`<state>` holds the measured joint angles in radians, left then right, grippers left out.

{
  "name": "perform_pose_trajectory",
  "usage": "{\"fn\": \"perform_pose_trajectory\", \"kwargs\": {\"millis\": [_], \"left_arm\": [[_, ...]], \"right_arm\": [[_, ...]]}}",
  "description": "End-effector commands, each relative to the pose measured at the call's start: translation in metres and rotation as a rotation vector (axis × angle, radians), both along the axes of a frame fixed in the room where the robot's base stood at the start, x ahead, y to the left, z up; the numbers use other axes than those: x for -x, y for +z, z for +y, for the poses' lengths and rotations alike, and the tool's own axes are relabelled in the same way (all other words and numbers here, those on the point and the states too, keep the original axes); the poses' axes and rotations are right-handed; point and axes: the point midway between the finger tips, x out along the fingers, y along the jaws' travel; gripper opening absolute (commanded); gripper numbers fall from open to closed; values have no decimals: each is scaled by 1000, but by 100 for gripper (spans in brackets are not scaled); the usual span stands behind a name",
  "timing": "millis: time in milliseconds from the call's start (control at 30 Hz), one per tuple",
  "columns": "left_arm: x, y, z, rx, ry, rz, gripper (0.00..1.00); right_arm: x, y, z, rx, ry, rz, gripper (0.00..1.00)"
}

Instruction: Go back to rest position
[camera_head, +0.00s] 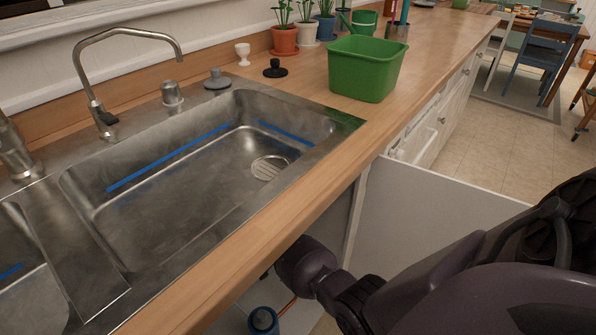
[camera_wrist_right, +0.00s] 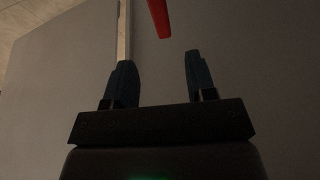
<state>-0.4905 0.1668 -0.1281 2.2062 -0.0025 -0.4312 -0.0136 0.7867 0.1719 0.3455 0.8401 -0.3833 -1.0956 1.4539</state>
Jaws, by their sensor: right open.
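My right gripper (camera_wrist_right: 156,82) is open and empty in the right wrist view, its two dark blue fingers spread apart. A plain grey panel (camera_wrist_right: 240,60) fills most of that view behind the fingers. Part of a red object (camera_wrist_right: 159,17) shows at the top, beyond the gap between the fingers; I cannot tell what it is. In the head view my right arm comes in from the lower right and reaches below the counter edge, where its gripper is hidden. My left gripper is not in view.
A steel sink (camera_head: 190,190) with a tap (camera_head: 130,35) is set in the wooden counter (camera_head: 340,120). A green tub (camera_head: 365,68) and potted plants (camera_head: 285,38) stand on the counter. An open white cabinet door (camera_head: 425,205) is beside my right arm. Floor (camera_head: 500,140) is clear behind it.

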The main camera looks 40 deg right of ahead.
Motion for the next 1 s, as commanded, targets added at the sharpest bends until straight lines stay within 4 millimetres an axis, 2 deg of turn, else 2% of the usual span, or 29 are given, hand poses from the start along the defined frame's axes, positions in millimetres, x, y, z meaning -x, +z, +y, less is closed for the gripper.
{"fn": "perform_pose_trajectory", "kwargs": {"millis": [467,633,767,1000], "left_arm": [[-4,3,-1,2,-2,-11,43],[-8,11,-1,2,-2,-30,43],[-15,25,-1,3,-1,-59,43],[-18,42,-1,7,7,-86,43]], "right_arm": [[1,-1,0,0,1,1,51],[8,5,-5,8,45,-13,51],[25,18,-13,28,162,-45,51],[72,49,-17,86,463,-109,51]]}}
